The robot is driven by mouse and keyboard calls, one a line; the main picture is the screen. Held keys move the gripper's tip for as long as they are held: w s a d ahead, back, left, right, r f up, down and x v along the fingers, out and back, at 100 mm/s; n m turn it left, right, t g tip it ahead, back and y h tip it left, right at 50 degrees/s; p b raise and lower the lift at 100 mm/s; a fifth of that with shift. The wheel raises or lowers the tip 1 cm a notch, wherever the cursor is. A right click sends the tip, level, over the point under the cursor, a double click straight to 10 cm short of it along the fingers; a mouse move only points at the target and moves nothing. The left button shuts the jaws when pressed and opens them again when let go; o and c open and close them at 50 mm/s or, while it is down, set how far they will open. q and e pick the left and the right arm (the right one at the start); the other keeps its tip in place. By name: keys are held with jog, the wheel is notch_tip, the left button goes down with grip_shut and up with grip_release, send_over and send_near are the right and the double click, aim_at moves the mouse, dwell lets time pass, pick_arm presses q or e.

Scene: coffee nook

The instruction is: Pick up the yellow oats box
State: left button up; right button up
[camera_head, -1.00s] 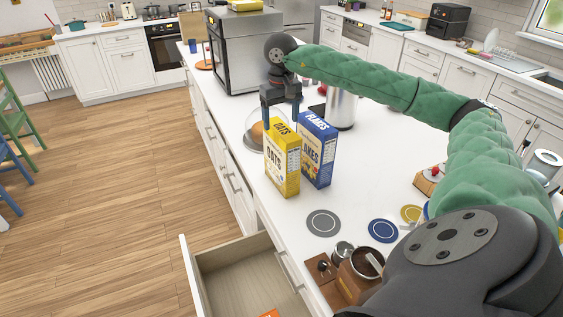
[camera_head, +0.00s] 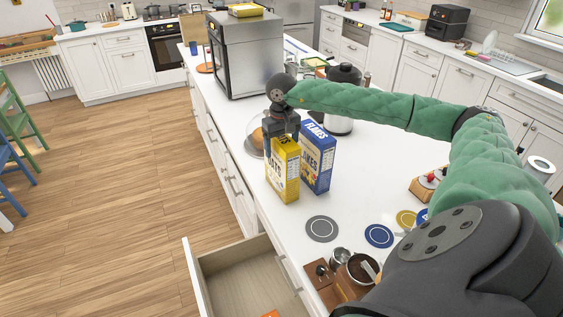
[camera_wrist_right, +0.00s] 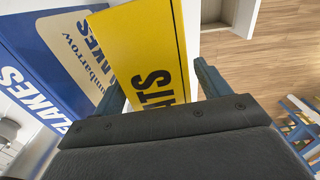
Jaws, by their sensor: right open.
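The yellow oats box (camera_head: 284,178) stands upright on the white counter, beside the blue flakes box (camera_head: 317,165). My right gripper (camera_head: 283,141) is directly over the oats box, pointing down, with its fingers open around the top of the box. In the right wrist view the oats box (camera_wrist_right: 150,55) lies between the two spread blue-grey fingers, and the flakes box (camera_wrist_right: 45,60) is just outside the left finger. The fingers do not look closed on the box. My left gripper is not in view.
A glass dome with bread (camera_head: 256,138) stands just behind the boxes. Grey (camera_head: 322,229) and blue (camera_head: 379,236) coasters lie in front. An open drawer (camera_head: 240,281) juts out at the counter's front left. A dark-lidded kettle (camera_head: 340,122) stands behind my right arm.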

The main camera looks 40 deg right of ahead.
jog(key=shift+f, duration=0.2)
jog(key=shift+c, duration=0.2)
grip_shut()
jog(key=shift+r, duration=0.1)
